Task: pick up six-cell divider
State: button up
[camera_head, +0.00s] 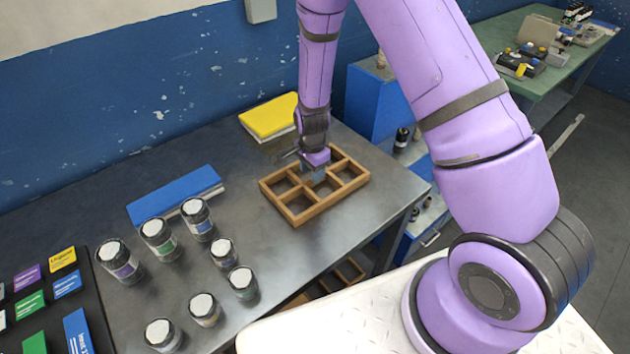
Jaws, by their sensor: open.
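The six-cell divider (301,217) is a wooden frame with several open compartments. It lies flat on the dark metal table near the table's right end. My gripper (318,178) is at the divider, over its middle and far part, with the arm coming down from above. The jaws are open. The wrist hides part of the divider's far side, and the fingertips are small, so I cannot tell whether they touch the wood.
A yellow book-like block (270,116) lies behind the divider and a blue one (175,195) to its left. Several white-lidded jars (242,283) stand to the left front. A black board (75,290) with coloured cards is at far left. The table (345,225) is clear right of the divider.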

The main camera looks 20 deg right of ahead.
notch_tip(320, 180, down, 4)
jog(key=shift+w+d, duration=0.15)
grip_shut()
dwell(0.4)
